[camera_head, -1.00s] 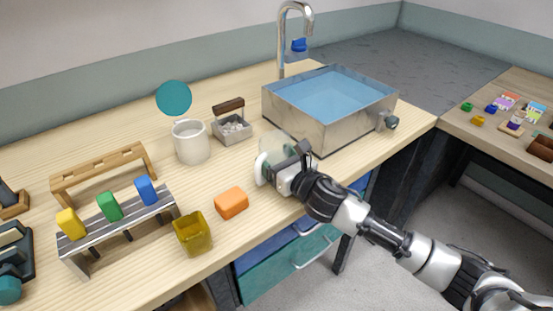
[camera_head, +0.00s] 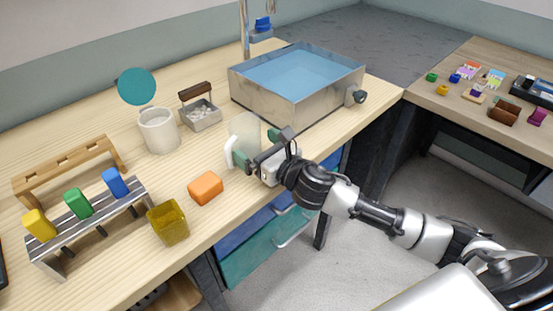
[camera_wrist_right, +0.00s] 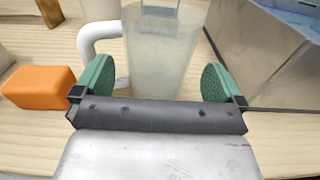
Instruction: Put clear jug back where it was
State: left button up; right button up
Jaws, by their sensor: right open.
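The clear jug (camera_head: 245,128) stands upright on the wooden counter, in front of the sink's near left side. Its white handle (camera_head: 230,150) faces left and toward the counter's front. My right gripper (camera_head: 259,148) is open just in front of the jug, with green finger pads apart. In the right wrist view the jug (camera_wrist_right: 160,55) is beyond and between the two fingertips (camera_wrist_right: 157,82), with a gap to each pad; the handle (camera_wrist_right: 88,42) is beyond the left one. My left gripper is not in view.
The metal sink basin (camera_head: 290,105) stands close behind and right of the jug. An orange block (camera_head: 205,187), a yellow cup (camera_head: 168,224), a white mug (camera_head: 158,132) and a caddy (camera_head: 201,116) are left. A rack (camera_head: 90,219) holds coloured blocks.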

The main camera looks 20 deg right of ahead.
jog(key=v, duration=0.8)
jog(key=shift+b, duration=0.4)
jog(key=shift+s+d, duration=0.1)
dwell(0.7)
